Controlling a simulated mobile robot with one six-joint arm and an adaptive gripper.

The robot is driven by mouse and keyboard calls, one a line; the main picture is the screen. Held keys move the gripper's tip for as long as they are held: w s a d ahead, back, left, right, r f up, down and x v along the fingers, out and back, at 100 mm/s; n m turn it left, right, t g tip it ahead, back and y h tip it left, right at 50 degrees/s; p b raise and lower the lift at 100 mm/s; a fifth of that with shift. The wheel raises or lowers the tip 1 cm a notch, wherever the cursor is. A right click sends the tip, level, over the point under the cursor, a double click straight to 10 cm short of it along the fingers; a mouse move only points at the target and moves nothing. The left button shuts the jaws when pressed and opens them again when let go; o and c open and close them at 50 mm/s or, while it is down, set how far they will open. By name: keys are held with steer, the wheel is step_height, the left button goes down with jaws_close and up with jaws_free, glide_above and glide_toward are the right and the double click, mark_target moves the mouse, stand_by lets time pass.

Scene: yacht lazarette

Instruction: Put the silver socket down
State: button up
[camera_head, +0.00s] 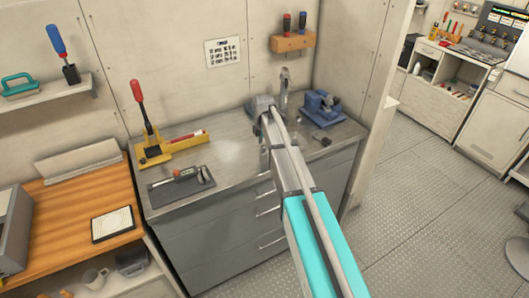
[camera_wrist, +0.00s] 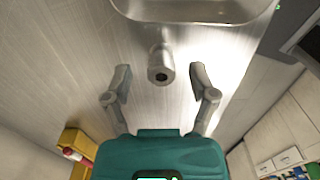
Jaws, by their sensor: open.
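The silver socket (camera_wrist: 161,68) shows in the wrist view, with its dark hole facing the camera. It appears to stand on the brushed metal worktop (camera_wrist: 75,70), though its base contact is hard to make out. My gripper (camera_wrist: 161,76) is open, with one finger on each side of the socket and a visible gap at both sides. In the head view my gripper (camera_head: 265,115) is over the back of the grey worktop (camera_head: 228,150), mostly hidden by my arm. I cannot make out the socket there.
A blue vise (camera_head: 322,104) stands to the right. A yellow holder (camera_head: 160,152) and a dark tray (camera_head: 180,190) are left. Worktop between them and my gripper is clear.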

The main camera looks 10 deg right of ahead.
steer(key=shift+f+b, duration=0.5)
steer(key=shift+f, duration=0.25)
jaws_close()
stand_by(0.4)
